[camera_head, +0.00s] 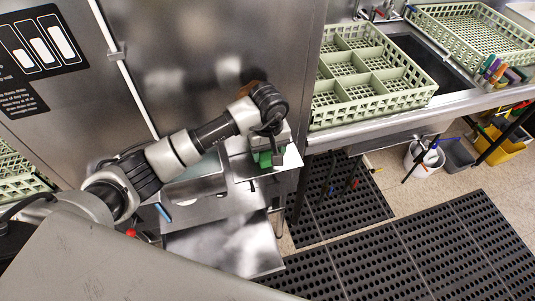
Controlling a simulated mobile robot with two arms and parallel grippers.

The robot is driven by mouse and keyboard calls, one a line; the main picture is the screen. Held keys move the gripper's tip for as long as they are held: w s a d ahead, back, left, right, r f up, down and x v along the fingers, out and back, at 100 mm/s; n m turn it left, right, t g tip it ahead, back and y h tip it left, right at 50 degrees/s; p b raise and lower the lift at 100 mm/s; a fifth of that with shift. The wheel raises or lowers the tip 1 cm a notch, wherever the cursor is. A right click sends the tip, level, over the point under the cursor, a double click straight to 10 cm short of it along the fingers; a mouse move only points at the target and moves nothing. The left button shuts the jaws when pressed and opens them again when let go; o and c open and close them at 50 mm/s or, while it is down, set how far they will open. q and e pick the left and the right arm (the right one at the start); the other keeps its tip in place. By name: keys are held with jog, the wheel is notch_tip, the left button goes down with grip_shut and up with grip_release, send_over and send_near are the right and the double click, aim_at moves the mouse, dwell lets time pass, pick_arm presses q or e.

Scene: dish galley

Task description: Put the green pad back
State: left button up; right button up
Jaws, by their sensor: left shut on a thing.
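The green pad (265,159) is under my left gripper (270,143), which is shut on it. The gripper's body hides part of the pad. The gripper points down over a small steel stand (210,208) beside the large steel cabinet. I cannot tell whether the pad touches the stand's top surface. My right gripper is not in view.
A green dish rack (365,84) stands on the steel counter to the right. A row of coloured pads or handles (495,71) stands near the sink (432,60). A white bucket (424,158) and yellow bin (500,148) are below. Black perforated mats (420,245) cover the floor.

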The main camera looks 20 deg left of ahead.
aim_at(267, 159)
pick_arm(q)
notch_tip(267, 159, down, 4)
jog(key=shift+a+r+p, duration=0.1)
jog(key=shift+p, duration=0.8)
jog(key=shift+f, duration=0.2)
jog(key=shift+f+b, duration=0.2)
jog(key=shift+b, duration=0.1)
jog(key=o, duration=1)
jog(key=shift+c, duration=0.2)
jog(key=shift+r, duration=0.1)
